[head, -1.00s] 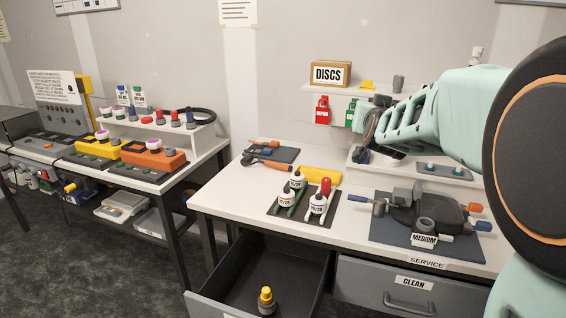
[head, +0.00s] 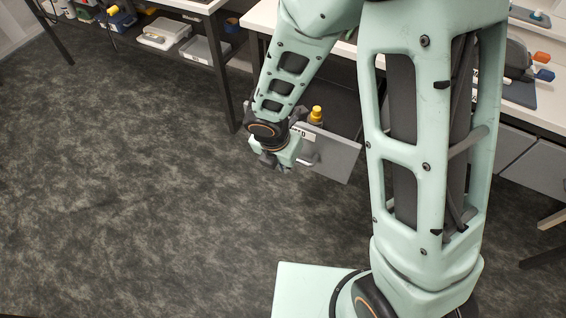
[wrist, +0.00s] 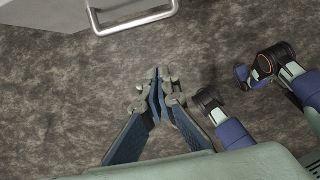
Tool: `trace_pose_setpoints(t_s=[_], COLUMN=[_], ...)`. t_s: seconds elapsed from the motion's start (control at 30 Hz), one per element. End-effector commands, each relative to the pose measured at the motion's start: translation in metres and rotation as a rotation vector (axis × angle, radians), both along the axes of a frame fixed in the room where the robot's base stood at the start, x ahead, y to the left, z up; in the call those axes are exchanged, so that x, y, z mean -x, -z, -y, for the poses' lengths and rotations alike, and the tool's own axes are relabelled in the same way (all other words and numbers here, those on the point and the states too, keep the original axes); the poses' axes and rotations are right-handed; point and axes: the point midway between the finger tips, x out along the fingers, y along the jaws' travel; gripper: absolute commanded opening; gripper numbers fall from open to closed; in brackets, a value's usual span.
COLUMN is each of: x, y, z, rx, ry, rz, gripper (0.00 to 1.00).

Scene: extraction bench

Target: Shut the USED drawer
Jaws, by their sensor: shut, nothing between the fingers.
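The USED drawer (head: 335,160) is a grey drawer pulled out from under the service bench. Its label is mostly hidden by my arm, with only its last letters showing. A yellow-capped bottle (head: 316,115) stands inside it. My gripper (head: 271,163) is in front of the drawer's front panel, near its left part, and hides some of it. In the wrist view the drawer front (wrist: 40,30) and its metal handle (wrist: 135,22) are at the top left. My gripper (wrist: 158,90) is shut and empty there, apart from the handle, with floor beneath it.
A neighbouring grey drawer front (head: 540,168) is flush under the bench at right. A bench leg (head: 226,85) and a lower shelf with trays (head: 165,33) stand at left. The dark floor (head: 130,200) at left and front is clear.

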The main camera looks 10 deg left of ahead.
Motion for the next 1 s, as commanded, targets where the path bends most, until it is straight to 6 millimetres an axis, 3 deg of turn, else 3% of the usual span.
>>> trace_pose_setpoints(t_s=[0.5,0.53,0.7,1.0], x=[-0.024,-0.032,-0.05,-0.06], y=[0.1,0.089,0.084,0.084], z=[0.009,0.011,0.018,0.021], rx=[-0.001,-0.004,-0.005,-0.004], ry=[0.005,0.011,0.011,0.007], rz=[0.0,0.003,0.002,0.001], gripper=[0.0,0.0,0.0,0.0])
